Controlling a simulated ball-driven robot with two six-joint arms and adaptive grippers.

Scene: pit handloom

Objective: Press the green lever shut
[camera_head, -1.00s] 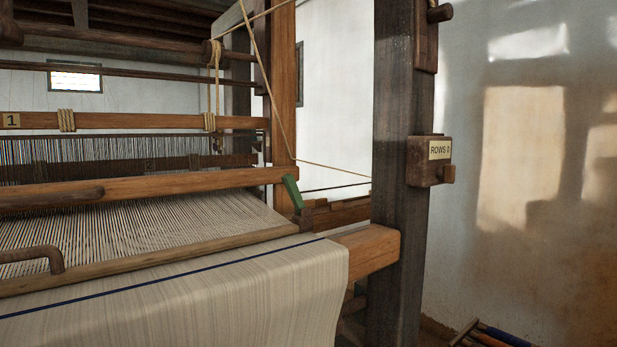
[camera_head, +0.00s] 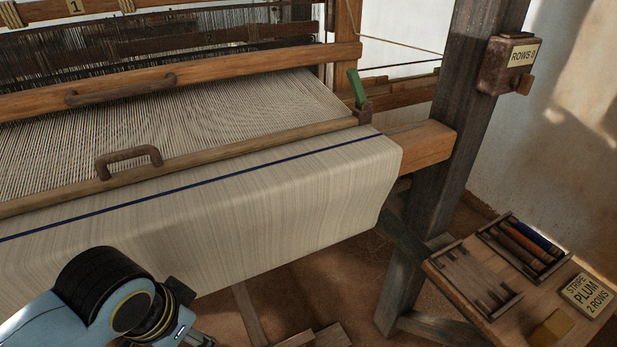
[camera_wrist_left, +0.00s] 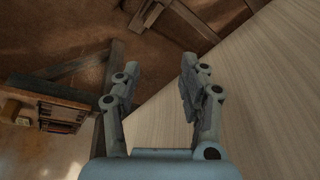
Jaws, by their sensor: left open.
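The green lever (camera_head: 357,88) stands up from a small brown block (camera_head: 362,113) at the right end of the front wooden bar, its top leaning a little left. The lever is not in the left wrist view. My left arm comes in low at the left of the head view, in front of the hanging cloth (camera_head: 250,215), well apart from the lever. In the left wrist view my left gripper (camera_wrist_left: 158,68) is open and empty, with cloth (camera_wrist_left: 250,110) beside and beyond its fingers. My right gripper is not in view.
A dark post (camera_head: 450,140) carrying a ROWS 0 box (camera_head: 509,65) stands right of the lever. A small table (camera_head: 440,272) with trays and a STRIPE PLUM card (camera_head: 586,295) is at lower right. Iron handles (camera_head: 129,160) sit on the loom bars.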

